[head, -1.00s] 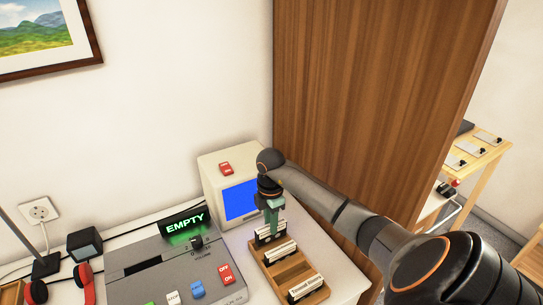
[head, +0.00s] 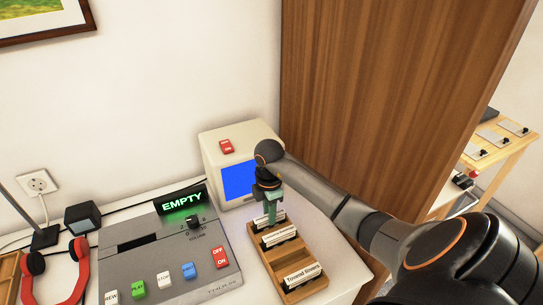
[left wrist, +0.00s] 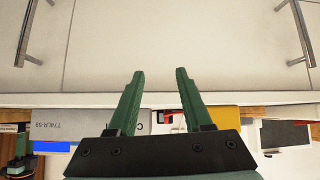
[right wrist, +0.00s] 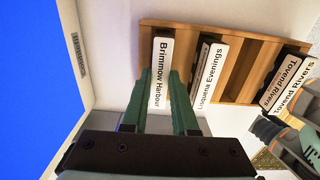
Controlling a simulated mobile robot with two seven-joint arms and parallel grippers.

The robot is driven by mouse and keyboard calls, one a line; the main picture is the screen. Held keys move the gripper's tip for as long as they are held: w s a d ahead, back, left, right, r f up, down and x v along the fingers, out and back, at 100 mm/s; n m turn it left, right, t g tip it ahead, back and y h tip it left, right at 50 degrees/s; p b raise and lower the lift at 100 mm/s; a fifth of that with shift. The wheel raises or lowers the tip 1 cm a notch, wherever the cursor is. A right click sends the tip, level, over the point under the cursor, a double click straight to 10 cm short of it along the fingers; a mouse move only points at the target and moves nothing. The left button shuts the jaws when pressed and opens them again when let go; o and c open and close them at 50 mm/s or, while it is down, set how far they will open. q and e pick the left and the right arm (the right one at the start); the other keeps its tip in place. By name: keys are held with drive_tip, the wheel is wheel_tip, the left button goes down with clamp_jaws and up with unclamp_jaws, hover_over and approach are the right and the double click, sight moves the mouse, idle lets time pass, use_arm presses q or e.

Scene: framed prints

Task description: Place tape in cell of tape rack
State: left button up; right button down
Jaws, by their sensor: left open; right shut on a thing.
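The wooden tape rack (head: 291,262) stands on the white desk and holds three white-labelled tapes. My right gripper (head: 270,218) reaches down at the rack's far end. In the right wrist view its fingers (right wrist: 168,98) are shut on the tape labelled "Brimmow Harbour" (right wrist: 161,72), which stands at the rack's end cell. I cannot tell whether it touches the cell floor. The "Loquena Evenings" tape (right wrist: 209,75) is beside it, and the "Tovend Rivers" tape (right wrist: 283,80) is farther along, past an empty cell. My left gripper (left wrist: 159,72) is open and empty, away from the rack.
A grey tape player (head: 170,250) with an "EMPTY" sign (head: 183,200) stands left of the rack. A cream monitor (head: 228,150) with a blue screen is behind it. Red headphones (head: 78,250) lie at left. A wooden panel (head: 385,90) rises behind my right arm.

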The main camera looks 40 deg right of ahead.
drive_tip(key=shift+f, duration=0.2)
drive_tip(key=c, duration=0.7)
unclamp_jaws()
wheel_tip(320, 180, up, 5)
drive_tip(key=p, duration=0.4)
wheel_tip(320, 180, up, 7)
drive_tip(key=shift+r, duration=0.2)
